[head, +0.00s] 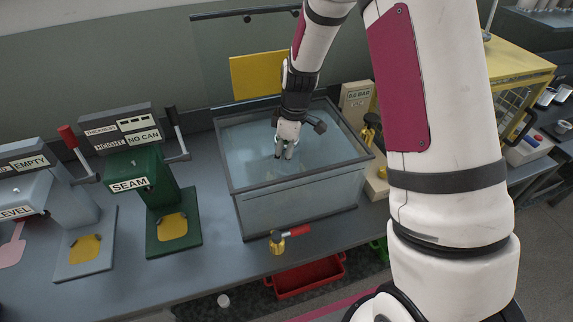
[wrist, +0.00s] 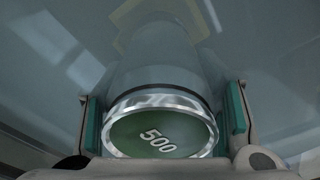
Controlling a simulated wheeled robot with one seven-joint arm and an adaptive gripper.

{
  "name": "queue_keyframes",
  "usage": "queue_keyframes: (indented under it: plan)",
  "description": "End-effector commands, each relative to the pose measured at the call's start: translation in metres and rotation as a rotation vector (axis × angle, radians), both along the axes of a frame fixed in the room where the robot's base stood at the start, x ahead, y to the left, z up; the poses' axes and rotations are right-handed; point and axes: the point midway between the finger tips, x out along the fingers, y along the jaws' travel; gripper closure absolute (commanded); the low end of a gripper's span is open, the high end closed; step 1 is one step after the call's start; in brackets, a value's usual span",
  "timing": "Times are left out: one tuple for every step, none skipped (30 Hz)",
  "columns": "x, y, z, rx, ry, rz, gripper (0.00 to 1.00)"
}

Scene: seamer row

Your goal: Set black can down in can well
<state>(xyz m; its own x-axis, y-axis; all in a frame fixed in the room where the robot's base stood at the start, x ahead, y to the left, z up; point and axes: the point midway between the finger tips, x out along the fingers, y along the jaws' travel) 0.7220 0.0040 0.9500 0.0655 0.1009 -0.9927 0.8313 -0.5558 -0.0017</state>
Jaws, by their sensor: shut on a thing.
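My gripper (head: 286,152) reaches down into a glass-walled tank (head: 300,197) in the head view. In the wrist view my gripper (wrist: 164,122) is shut on a can (wrist: 160,70), with one teal pad on each side. The can's near end is green, marked 500, with a shiny silver rim. Its body looks dark grey-blue through the tank's tint, so I cannot confirm that it is black. A dull yellow shape (wrist: 125,14) shows past the can's far end. I cannot tell whether it is the can well, or whether the can touches anything below.
The tank's dark rim surrounds my wrist. Left stand a green seamer (head: 150,185) and a grey machine (head: 55,205), each with a yellow plate. A brass valve with a red handle (head: 292,232) is at the tank's front. A gauge box (head: 356,98) stands behind right.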

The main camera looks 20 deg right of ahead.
Motion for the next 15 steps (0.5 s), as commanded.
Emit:
queue_keyframes:
  plan:
    - [0.0,0.0,-0.003,-0.001,-0.001,0.0,1.0]
    - [0.0,0.0,-0.004,0.0,-0.001,0.0,1.0]
    - [0.0,0.0,-0.006,0.0,-0.001,-0.001,1.0]
    - [0.0,0.0,-0.008,0.0,0.0,-0.001,1.0]
    - [0.0,0.0,-0.011,0.001,0.001,-0.001,1.0]
    - [-0.001,0.0,-0.016,0.0,0.002,-0.001,1.0]
    - [-0.001,0.0,-0.019,0.0,0.001,-0.001,1.0]
    - [-0.001,0.0,-0.024,0.0,0.001,0.0,1.0]
    - [-0.001,0.0,-0.03,0.0,0.004,-0.001,1.0]
    - [-0.001,0.0,-0.033,0.0,0.002,-0.001,1.0]
    - [-0.001,0.0,-0.037,0.0,0.001,-0.001,1.0]
    - [-0.001,0.0,-0.04,0.0,0.001,-0.001,1.0]
    - [0.0,0.0,-0.041,0.001,0.001,-0.001,1.0]
    - [0.0,0.0,-0.041,0.0,0.0,0.0,1.0]
    - [0.0,0.0,-0.041,0.0,-0.001,0.0,1.0]
